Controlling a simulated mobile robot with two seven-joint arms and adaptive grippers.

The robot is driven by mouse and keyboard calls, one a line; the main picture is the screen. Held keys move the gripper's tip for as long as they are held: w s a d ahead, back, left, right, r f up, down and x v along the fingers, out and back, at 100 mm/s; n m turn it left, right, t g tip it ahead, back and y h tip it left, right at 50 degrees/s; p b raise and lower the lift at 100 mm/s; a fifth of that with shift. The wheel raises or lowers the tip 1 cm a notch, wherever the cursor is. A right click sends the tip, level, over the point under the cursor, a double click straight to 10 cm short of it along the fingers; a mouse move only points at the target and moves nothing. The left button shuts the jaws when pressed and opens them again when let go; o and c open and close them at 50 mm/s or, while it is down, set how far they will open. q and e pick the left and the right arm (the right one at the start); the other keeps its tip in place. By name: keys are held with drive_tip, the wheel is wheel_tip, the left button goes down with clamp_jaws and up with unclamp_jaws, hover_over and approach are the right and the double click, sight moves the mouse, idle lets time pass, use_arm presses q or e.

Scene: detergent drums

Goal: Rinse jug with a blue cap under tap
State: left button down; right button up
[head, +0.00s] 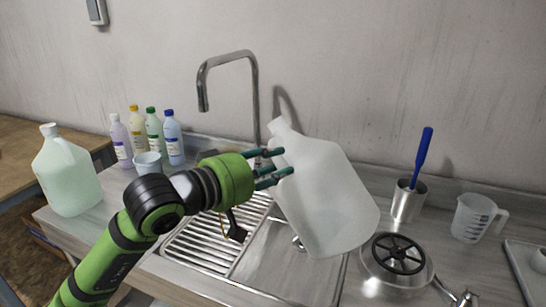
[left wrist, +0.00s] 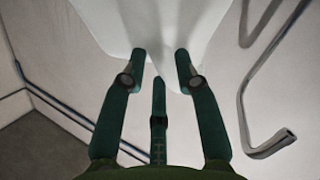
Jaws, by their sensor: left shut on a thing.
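A large translucent white jug (head: 325,200) is tilted with its neck toward the upper left in the head view. Its cap (head: 279,125) looks white; I see no blue cap on it. My left gripper (head: 285,163) is shut on the jug near its neck and handle side. The left wrist view shows the fingers (left wrist: 160,58) against the pale jug (left wrist: 150,22). The jug is over the right part of the sink (head: 275,255), right of the chrome tap (head: 230,57). The tap also shows in the left wrist view (left wrist: 243,100). My right gripper is not in view.
A second jug with pale green liquid (head: 68,175) stands at the left. Several small bottles (head: 150,135) and a light blue cup (head: 148,164) stand behind my arm. At right are a metal cup with a blue brush (head: 423,160), a measuring jug (head: 472,220) and a black handwheel (head: 398,253).

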use_arm(q)
drive_tip(key=shift+r+n+h+p, duration=0.2)
drive_tip(key=shift+n+h+p, duration=0.3)
drive_tip(key=shift+n+p, duration=1.6)
drive_tip(key=shift+n+h+p, duration=0.3)
drive_tip(key=shift+n+p, duration=0.9)
drive_tip(key=shift+n, duration=0.4)
drive_tip(key=shift+f+n+t, duration=0.2)
drive_tip(key=shift+n+t, duration=0.1)
drive_tip(key=shift+n, duration=1.2)
drive_tip(key=n+p, duration=0.1)
drive_tip(key=n, duration=0.2)
drive_tip(key=shift+r+n+t+h, duration=0.15)
drive_tip(key=shift+n+t+h, duration=0.15)
drive_tip(key=shift+t, duration=0.1)
drive_tip(key=n+p, duration=0.1)
drive_tip(key=n, duration=0.1)
drive_tip(key=shift+n+t, duration=0.3)
drive_tip(key=shift+n, duration=0.1)
drive_tip(key=shift+n+t+p, duration=0.3)
drive_tip(key=shift+n+p, duration=0.6)
drive_tip(key=shift+n, duration=0.3)
